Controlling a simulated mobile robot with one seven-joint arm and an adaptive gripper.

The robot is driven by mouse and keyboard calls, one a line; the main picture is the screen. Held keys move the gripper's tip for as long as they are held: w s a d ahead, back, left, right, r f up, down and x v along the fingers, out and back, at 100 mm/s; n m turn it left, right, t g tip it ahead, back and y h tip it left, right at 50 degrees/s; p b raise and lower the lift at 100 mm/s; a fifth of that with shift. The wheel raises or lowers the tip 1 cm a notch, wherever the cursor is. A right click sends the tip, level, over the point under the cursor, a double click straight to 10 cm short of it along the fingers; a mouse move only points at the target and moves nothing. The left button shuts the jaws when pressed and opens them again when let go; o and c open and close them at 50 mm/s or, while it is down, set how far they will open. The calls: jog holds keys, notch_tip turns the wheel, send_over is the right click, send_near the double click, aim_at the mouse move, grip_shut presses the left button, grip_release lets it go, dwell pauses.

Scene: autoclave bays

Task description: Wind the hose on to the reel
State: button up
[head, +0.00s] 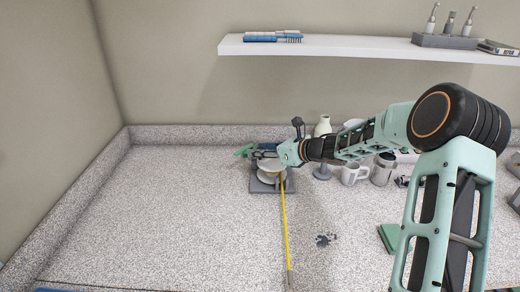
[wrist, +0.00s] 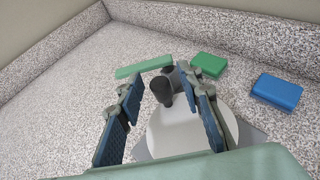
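The reel (head: 266,172) is a pale disc on a grey base (head: 287,187), near the back of the counter. In the wrist view its pale disc (wrist: 222,112) lies below my fingers. A yellow hose (head: 285,232) runs from the reel straight toward the counter's front; it does not show in the wrist view. A dark upright crank knob (wrist: 162,91) stands over the disc. My gripper (wrist: 167,96) is open, one finger on each side of the knob, with gaps visible. In the head view my gripper (head: 278,156) hides part of the reel.
Green blocks (wrist: 208,64) and a blue block (wrist: 277,91) lie beside the reel. A white mug (head: 353,173) and a metal canister (head: 383,168) stand to the right. A shelf (head: 350,47) hangs above. The counter left of the reel is clear.

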jog(key=shift+c, duration=0.2)
grip_shut()
jog(key=shift+w+f+b, duration=0.1)
jog(key=shift+f+b, duration=0.15)
jog(key=shift+b, duration=0.75)
jog(key=m+t+h+b, duration=0.1)
jog(key=b, duration=0.3)
jog(key=shift+w+f, duration=0.15)
jog(key=shift+f, duration=0.05)
jog(key=m+t+h+b, duration=0.1)
jog(key=b, duration=0.2)
jog(key=m+t+h+b, duration=0.1)
jog(key=b, duration=0.3)
jog(key=shift+w+d+m+b, duration=0.15)
jog(key=shift+w+m+b, duration=0.15)
jog(key=shift+w+m, duration=0.1)
jog(key=m+h+b, duration=0.1)
jog(key=b, duration=0.1)
jog(key=m+t+h+b, duration=0.1)
jog(key=b, duration=0.2)
jog(key=w+m+h+b, duration=0.1)
jog(key=h+b, duration=0.1)
jog(key=shift+d+r+t+b, duration=0.25)
jog(key=shift+d+t+b, duration=0.05)
jog(key=shift+d, duration=0.1)
jog(key=shift+d+m+h+b, duration=0.15)
jog(key=shift+m+h+b, duration=0.15)
jog(key=shift+m+b, duration=0.15)
